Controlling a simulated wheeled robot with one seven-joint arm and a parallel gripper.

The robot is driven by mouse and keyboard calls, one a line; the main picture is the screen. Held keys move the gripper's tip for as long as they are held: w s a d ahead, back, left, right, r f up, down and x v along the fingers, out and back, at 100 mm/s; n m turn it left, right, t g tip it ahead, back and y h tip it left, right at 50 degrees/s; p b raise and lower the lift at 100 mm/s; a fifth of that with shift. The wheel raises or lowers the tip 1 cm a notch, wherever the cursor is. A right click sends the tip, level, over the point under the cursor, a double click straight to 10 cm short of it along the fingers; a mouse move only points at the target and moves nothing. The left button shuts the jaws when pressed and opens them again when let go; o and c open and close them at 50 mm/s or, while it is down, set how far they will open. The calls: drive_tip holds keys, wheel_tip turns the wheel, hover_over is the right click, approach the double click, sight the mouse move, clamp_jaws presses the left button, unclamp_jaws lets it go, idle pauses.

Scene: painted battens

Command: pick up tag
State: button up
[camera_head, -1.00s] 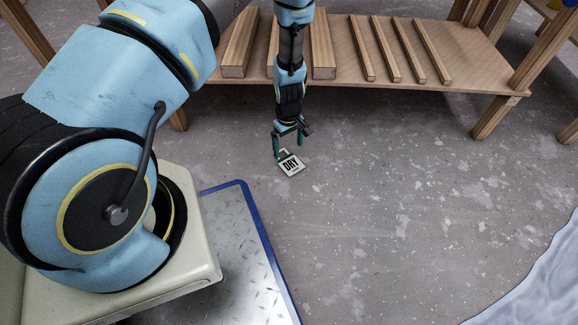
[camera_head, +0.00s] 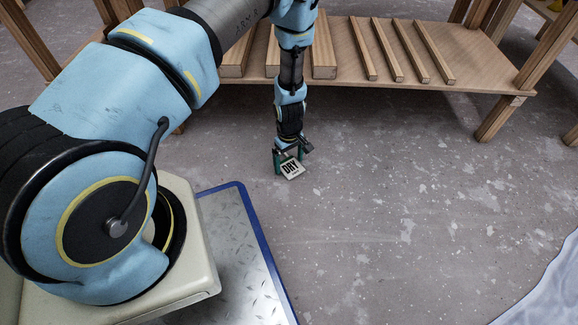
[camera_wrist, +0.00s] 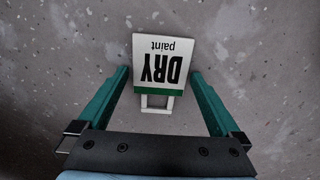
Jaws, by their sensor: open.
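The tag (camera_head: 291,170) is a small white plate with the words "DRY paint", a green band and an open loop handle at one end. It is on the grey floor. In the wrist view the tag (camera_wrist: 163,62) is upside down, its handle end pointing toward my gripper. My gripper (camera_head: 289,165) points down right at the tag. In the wrist view my gripper (camera_wrist: 160,75) has its two green fingers apart, one on each side of the tag's handle end, with a gap visible on both sides. Nothing is held.
A low wooden bench (camera_head: 440,80) with several battens (camera_head: 390,52) on it stands behind my gripper. A metal plate with a blue edge (camera_head: 243,240) lies left of the tag. A pale sheet (camera_head: 550,290) lies at the lower right. The floor right of the tag is clear.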

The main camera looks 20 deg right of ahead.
sight(289, 165)
drive_tip(key=shift+c, duration=0.3)
drive_tip(key=c, duration=1.2)
wheel_tip(289, 165, up, 10)
drive_tip(key=p, duration=0.5)
